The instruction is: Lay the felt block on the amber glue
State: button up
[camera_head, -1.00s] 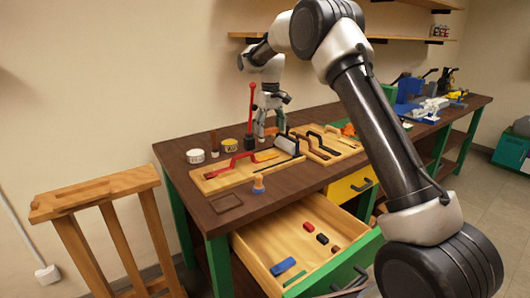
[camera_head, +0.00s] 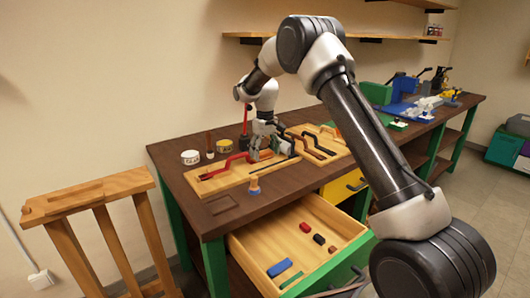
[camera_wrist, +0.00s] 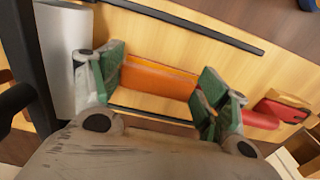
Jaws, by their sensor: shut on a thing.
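My gripper (camera_head: 259,148) is low over the light wooden board (camera_head: 225,181), among its tools. In the wrist view its green-padded fingers (camera_wrist: 160,88) are closed on the two ends of an orange block (camera_wrist: 158,82), which looks like the felt block. The block lies level across the gap, above or on pale wood; I cannot tell whether it touches. In the head view the fingers and arm hide it. I cannot make out the amber glue as a separate patch; it may be under the block or hidden.
A grey cylinder (camera_wrist: 66,62) is close beside the left finger, and a red handle (camera_wrist: 254,114) beyond the right one. A long black bar (camera_wrist: 185,22) lies across the board. Below, an open drawer (camera_head: 322,262) holds small coloured blocks. Two tins stand at the back left.

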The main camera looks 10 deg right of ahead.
aim_at(265, 154)
jog(key=shift+f, duration=0.15)
jog(key=o, duration=0.6)
jog(key=shift+c, duration=0.2)
notch_tip(265, 154, up, 12)
jog(key=shift+r, duration=0.2)
